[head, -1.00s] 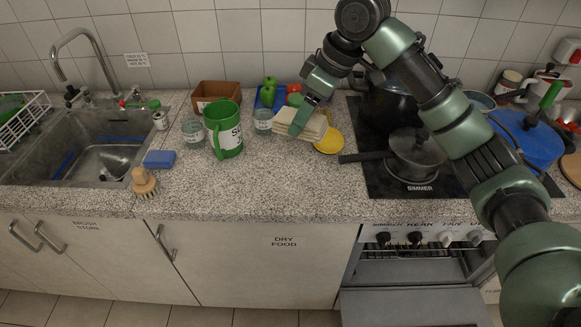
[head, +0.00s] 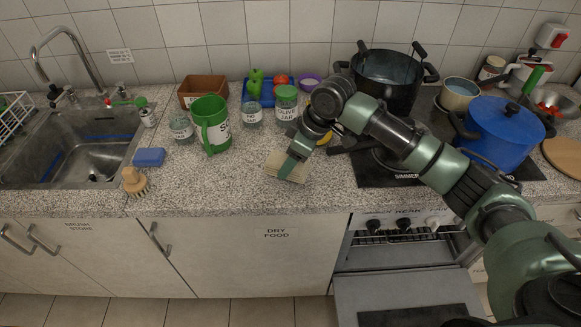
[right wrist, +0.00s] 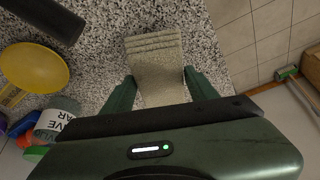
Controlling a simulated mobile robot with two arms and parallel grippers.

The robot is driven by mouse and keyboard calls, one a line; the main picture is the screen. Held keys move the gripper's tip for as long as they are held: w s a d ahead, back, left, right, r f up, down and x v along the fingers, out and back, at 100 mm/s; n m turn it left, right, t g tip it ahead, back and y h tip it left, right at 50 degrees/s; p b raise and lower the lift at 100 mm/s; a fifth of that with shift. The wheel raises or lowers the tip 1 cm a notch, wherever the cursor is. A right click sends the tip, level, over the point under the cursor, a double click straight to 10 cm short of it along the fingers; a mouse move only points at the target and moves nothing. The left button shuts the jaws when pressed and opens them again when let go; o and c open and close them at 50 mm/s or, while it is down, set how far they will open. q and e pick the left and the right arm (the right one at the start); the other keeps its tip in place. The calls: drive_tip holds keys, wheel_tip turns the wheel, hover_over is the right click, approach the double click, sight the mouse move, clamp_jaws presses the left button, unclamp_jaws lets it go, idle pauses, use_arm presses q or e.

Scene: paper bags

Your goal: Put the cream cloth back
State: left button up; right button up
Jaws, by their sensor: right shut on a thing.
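The cream cloth (head: 274,168) is a folded, layered pad over the front part of the speckled counter, in front of the olive jar (head: 287,103). My right gripper (head: 288,171) comes down on it from the right and covers part of it. In the right wrist view the cloth (right wrist: 157,58) lies between the two green fingers of my right gripper (right wrist: 161,92), which are shut on it. I cannot tell whether the cloth touches the counter. My left gripper is not in view.
A green mug (head: 211,125), glass jars, a brown box (head: 202,90) and a blue tray (head: 261,98) stand behind and left. A blue sponge (head: 149,157) and a brush (head: 135,181) lie near the sink (head: 90,150). The hob with pots is right. Counter between brush and cloth is clear.

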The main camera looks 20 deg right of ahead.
wheel_tip(320, 180, down, 3)
drive_tip(key=shift+r, duration=0.1)
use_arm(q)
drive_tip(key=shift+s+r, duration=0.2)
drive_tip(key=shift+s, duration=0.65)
use_arm(e)
drive_tip(key=shift+f, duration=0.35)
drive_tip(key=shift+f, duration=0.1)
drive_tip(key=o, duration=1.2)
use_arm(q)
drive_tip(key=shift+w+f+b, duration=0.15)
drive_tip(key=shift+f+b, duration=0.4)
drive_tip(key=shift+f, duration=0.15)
use_arm(e)
drive_tip(key=v, duration=1.2)
